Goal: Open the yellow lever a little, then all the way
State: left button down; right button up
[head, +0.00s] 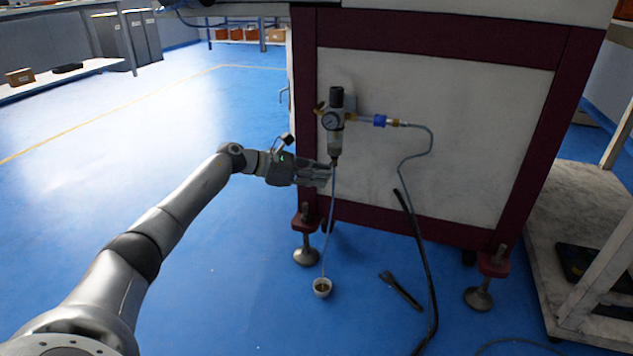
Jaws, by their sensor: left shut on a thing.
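A yellow lever (320,107) sits at the left side of the filter regulator on the machine's pale side panel. The regulator has a round gauge (332,121), a black top knob (336,96) and a clear bowl (335,143). My left gripper (329,175) is well below the lever, with its fingertips at the drain fitting (334,161) under the bowl. It is shut, seemingly on that fitting; the fingers hide the exact contact. A thin pale line (328,238) runs down from there to a small cup (322,287) on the floor. My right gripper is not in view.
A blue fitting (379,121) and grey hose (415,152) lead right from the regulator. A black cable (418,245) hangs to the floor, beside a dark flat tool (400,291). Machine feet (306,256) stand either side. The blue floor at left is open.

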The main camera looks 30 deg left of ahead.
pick_arm(q)
jog(key=h+b, duration=0.1)
jog(key=n+t+h+b, duration=0.1)
jog(key=b, duration=0.1)
jog(key=shift+d+f, duration=0.3)
jog(key=shift+f, duration=0.1)
jog(key=c, duration=1.8)
grip_release()
jog(key=shift+o, duration=0.2)
jog(key=v, duration=1.2)
jog(key=shift+f, duration=0.25)
